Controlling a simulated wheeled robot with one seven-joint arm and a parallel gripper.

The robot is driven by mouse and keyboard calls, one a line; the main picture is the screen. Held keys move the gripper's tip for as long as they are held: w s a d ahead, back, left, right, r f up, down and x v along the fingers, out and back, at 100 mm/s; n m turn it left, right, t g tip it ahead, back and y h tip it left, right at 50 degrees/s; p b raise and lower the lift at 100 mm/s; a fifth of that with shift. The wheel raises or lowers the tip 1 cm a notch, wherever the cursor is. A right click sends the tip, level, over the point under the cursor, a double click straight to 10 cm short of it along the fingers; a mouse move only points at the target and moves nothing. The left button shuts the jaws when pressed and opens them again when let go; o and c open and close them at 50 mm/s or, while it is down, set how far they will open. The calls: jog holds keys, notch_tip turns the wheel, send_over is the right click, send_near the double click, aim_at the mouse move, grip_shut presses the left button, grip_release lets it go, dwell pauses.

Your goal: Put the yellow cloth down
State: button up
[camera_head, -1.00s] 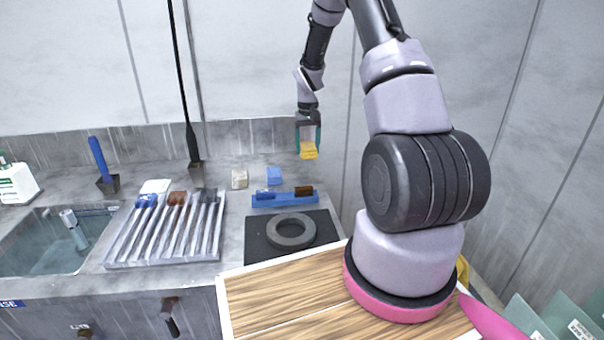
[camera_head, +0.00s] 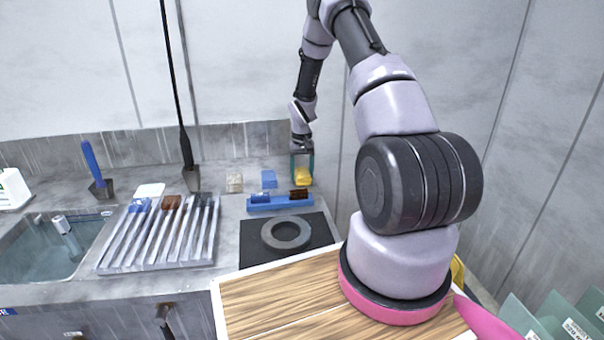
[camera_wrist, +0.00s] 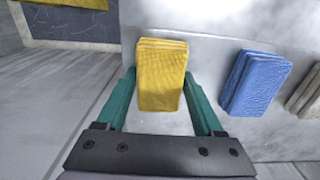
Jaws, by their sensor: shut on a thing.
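The yellow cloth (camera_head: 303,176) is a small folded block in my gripper (camera_head: 302,165) at the back right of the counter. In the wrist view the yellow cloth (camera_wrist: 161,75) lies between the two teal fingers of my gripper (camera_wrist: 160,85). My gripper is shut on it. The cloth appears at or just above the counter surface; I cannot tell whether it touches. A folded blue cloth (camera_wrist: 254,83) lies beside it, apart, and also shows in the head view (camera_head: 269,179).
A beige cloth (camera_head: 234,182) lies left of the blue one. In front are a blue holder (camera_head: 280,203) with brushes and a black mat (camera_head: 250,243) with a grey ring (camera_head: 287,232). A ribbed rack (camera_head: 160,238) and a sink (camera_head: 50,252) are to the left. The wall stands close behind.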

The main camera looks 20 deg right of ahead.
jog(key=shift+f, duration=0.2)
jog(key=o, duration=1.3)
jog(key=shift+s+f, duration=0.15)
jog(key=shift+r, duration=0.5)
notch_tip(320, 180, up, 12)
notch_tip(320, 180, up, 11)
jog(key=t, duration=0.1)
send_over(302, 172)
jog(key=s+a, duration=0.2)
jog(key=s, duration=0.1)
jog(key=s+a+r+m+t, duration=0.1)
jog(key=s+a+r+t, duration=0.15)
jog(key=s+r, duration=0.75)
jog(key=s+a+r+t+y, duration=0.1)
jog(key=s+a+r+t, duration=0.1)
jog(key=s+r, duration=0.3)
jog(key=s+a+r+m+t+y, duration=0.1)
jog(key=s+a+r, duration=0.2)
jog(key=s, duration=1.1)
notch_tip(302, 172, up, 2)
jog(key=shift+s+a+r+t, duration=0.2)
jog(key=shift+a+t, duration=0.15)
jog(key=shift+a, duration=0.05)
